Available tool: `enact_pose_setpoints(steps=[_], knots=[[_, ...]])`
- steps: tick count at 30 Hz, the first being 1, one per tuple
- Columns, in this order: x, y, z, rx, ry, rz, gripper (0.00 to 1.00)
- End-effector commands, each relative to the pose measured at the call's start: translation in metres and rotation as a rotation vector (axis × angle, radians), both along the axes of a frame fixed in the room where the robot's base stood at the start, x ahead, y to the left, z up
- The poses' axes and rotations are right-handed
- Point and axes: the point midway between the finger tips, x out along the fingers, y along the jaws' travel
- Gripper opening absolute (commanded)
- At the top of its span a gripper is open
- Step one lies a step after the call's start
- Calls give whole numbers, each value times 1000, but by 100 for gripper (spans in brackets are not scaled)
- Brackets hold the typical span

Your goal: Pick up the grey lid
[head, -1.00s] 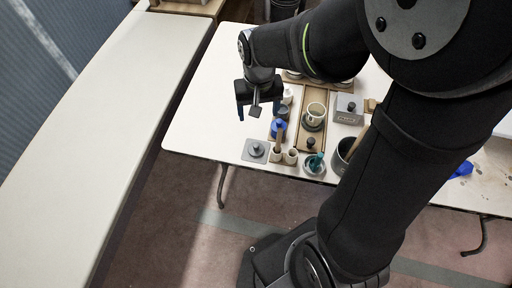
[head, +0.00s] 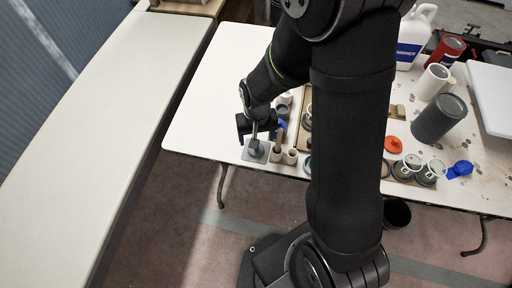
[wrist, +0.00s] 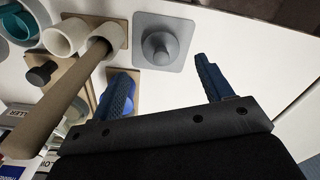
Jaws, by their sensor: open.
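The grey lid (head: 248,158) is a flat square plate with a round knob in its middle. It lies on the white table near the front left edge. In the wrist view the lid (wrist: 180,58) lies flat beyond my fingertips, its knob between the lines of the two fingers. My gripper (head: 256,132) is above the lid and partly covers it in the head view. In the wrist view my gripper (wrist: 163,70) has its blue fingers wide apart with nothing between them.
A cream pot (wrist: 103,37) with a thick wooden handle (wrist: 62,95) leaning from it stands close to the left finger. A second cream pot (wrist: 65,36) is beside it. The white table (wrist: 235,45) is clear right of the lid. My arm hides much of the table's middle.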

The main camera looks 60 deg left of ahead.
Motion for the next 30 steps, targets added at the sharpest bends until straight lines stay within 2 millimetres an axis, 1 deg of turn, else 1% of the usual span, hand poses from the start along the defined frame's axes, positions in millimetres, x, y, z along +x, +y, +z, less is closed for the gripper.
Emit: enact_pose_setpoints(steps=[6,10,14,20,21,23,24,28,30], knots=[[-3,-2,-29,-5,1,1,72],[-3,-2,-42,-3,0,0,72],[-3,-1,-48,-1,-1,0,72],[-3,-1,-49,0,0,0,72],[-3,-1,-49,0,0,0,70],[-3,-1,-49,0,0,0,59],[-3,-1,-49,0,-1,0,51],[-3,-1,-49,0,0,0,25],[-3,-1,-49,0,0,0,25]])
